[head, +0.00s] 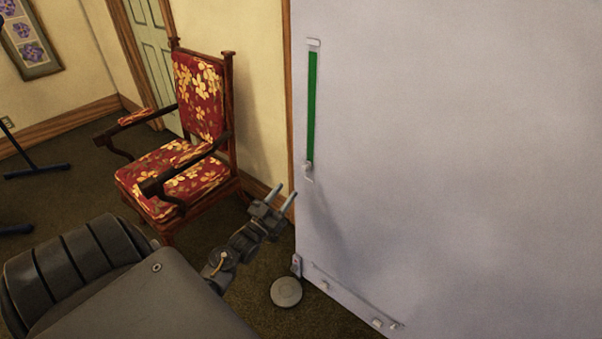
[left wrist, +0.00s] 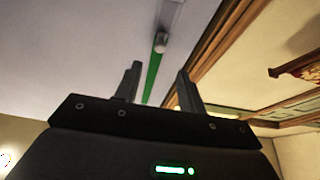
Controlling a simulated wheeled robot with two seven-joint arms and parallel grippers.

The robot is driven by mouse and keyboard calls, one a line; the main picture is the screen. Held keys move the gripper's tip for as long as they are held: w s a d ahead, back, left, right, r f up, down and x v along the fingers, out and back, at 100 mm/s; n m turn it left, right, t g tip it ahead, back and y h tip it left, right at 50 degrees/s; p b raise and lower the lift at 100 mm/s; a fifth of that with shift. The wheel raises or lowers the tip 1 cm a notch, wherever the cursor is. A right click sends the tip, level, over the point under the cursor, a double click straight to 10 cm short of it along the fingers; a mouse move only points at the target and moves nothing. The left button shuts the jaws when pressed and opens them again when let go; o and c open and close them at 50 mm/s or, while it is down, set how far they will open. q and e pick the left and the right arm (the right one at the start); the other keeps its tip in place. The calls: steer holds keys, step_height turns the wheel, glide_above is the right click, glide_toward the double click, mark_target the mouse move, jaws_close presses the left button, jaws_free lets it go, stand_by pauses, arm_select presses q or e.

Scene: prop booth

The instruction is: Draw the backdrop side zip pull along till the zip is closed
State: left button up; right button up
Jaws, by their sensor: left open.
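The backdrop (head: 450,150) is a large pale grey upright panel filling the right of the head view. Near its left edge runs a vertical zip strip (head: 311,105), mostly green, with pale end pieces. The small pale zip pull (head: 308,168) sits at the strip's lower end. In the left wrist view the zip pull (left wrist: 160,43) shows beyond the fingertips, with the green strip (left wrist: 153,78) running between the fingers. My left gripper (head: 288,190) is open and empty, left of and a little below the pull, apart from it. My right gripper is not in view.
A red floral armchair (head: 180,150) stands left of the backdrop, behind my left gripper. A grey round disc (head: 286,291) lies on the carpet by the backdrop's lower left corner. Small fittings (head: 377,322) line the panel's lower edge. Dark stand legs (head: 35,171) are at far left.

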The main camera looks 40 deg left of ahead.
mark_target(303, 170)
arm_select(q)
steer(key=b+x, duration=0.1)
steer(key=x, duration=0.8)
steer(key=shift+w, duration=0.2)
jaws_close()
